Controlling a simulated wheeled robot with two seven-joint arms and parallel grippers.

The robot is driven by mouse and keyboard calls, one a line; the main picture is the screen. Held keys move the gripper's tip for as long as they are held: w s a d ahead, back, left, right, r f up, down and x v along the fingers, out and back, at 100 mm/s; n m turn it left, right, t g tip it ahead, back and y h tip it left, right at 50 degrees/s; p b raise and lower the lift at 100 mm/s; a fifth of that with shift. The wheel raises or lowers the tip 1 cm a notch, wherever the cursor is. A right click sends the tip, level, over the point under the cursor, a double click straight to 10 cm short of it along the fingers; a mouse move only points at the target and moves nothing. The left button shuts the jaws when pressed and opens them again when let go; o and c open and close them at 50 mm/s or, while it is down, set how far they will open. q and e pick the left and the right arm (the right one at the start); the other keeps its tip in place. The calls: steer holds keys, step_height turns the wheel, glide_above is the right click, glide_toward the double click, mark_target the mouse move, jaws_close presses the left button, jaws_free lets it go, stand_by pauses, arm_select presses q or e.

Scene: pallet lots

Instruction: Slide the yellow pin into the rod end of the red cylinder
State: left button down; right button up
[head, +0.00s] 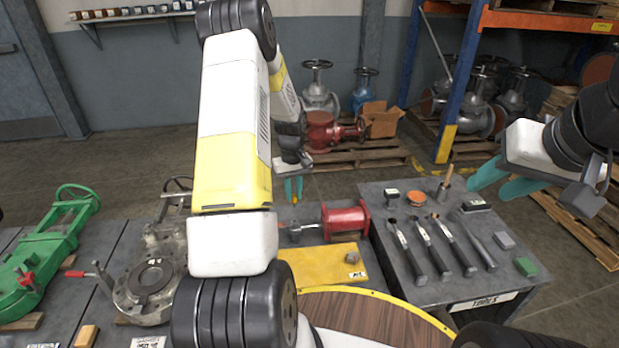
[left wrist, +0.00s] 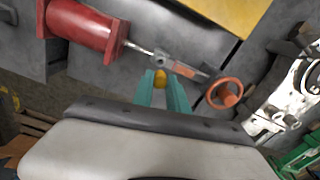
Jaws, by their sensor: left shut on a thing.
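The red cylinder (head: 346,219) lies on the grey bench beside the yellow plate, and its rod points left in the head view. In the left wrist view the red cylinder (left wrist: 85,28) is at the upper left, and its thin rod leads to a grey rod end (left wrist: 162,61). My left gripper (head: 293,189) is shut on the yellow pin (left wrist: 160,78), whose rounded yellow end shows between the teal fingertips, close to the rod end. I cannot tell whether they touch; the pin's far part is hidden. My right gripper (head: 505,182) is open and empty, right of the tool table.
An orange handwheel (left wrist: 224,94) is beside the rod end. The yellow plate (head: 322,267) lies in front of the cylinder. A tool table (head: 402,262) with brushes stands to the right. A grey valve (head: 150,285) and a green valve body (head: 42,255) stand left.

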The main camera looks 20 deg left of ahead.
mark_target(294, 201)
arm_select(q)
steer(key=shift+f, duration=2.75)
steer(key=shift+f, duration=1.75)
steer(key=c, duration=1.2)
jaws_free()
steer(key=shift+c, duration=0.2)
step_height(294, 201, up, 7)
steer(key=shift+f, duration=0.1)
steer(key=shift+r, duration=0.55)
